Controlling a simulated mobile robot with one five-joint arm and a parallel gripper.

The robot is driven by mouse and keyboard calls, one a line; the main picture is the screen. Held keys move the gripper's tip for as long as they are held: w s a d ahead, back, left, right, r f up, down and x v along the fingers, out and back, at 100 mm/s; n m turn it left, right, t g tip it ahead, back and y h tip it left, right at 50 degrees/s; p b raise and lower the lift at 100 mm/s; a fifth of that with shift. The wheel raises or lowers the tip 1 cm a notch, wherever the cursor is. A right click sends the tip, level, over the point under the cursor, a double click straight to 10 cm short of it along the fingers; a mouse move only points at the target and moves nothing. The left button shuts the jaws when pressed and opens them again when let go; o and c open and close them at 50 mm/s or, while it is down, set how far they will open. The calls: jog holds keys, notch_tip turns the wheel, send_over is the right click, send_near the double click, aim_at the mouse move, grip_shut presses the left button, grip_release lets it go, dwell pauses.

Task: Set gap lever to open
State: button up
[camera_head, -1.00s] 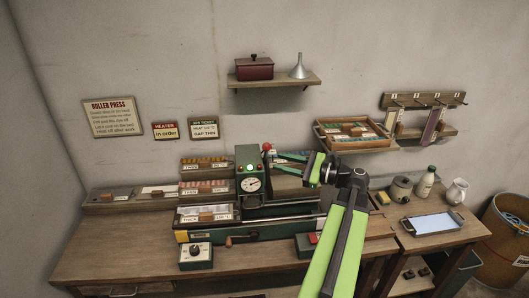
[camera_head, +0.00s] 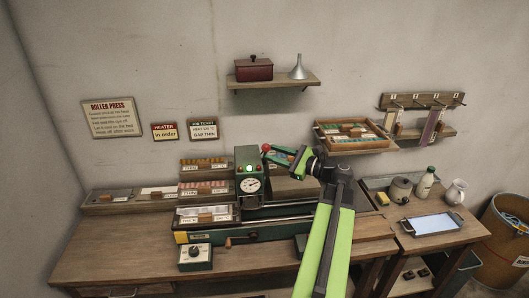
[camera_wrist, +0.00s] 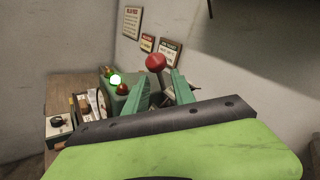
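The gap lever shows as a red ball knob (camera_head: 266,147) at the upper right of the green roller press (camera_head: 248,159). In the wrist view the red knob (camera_wrist: 155,62) appears just above and beyond the two fingertips. My gripper (camera_head: 278,156) reaches in from the right, with its tips close to the knob. In the wrist view my gripper (camera_wrist: 161,77) has its two green fingers apart with nothing held. I cannot tell whether a finger touches the lever. The lever's shaft is mostly hidden, and its setting cannot be read.
A dial box (camera_head: 195,257) stands in front of the press on the bench. A wall shelf (camera_head: 273,81) holds a red pot and a funnel. A wooden tray (camera_head: 355,137) is on the wall behind my arm.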

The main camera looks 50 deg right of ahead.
aim_at(265, 151)
jog(key=w, duration=0.4)
jog(key=shift+w+a, duration=0.1)
jog(key=shift+a, duration=0.3)
jog(key=shift+c, duration=0.2)
grip_shut()
jog(key=shift+a, duration=0.1)
dwell(0.8)
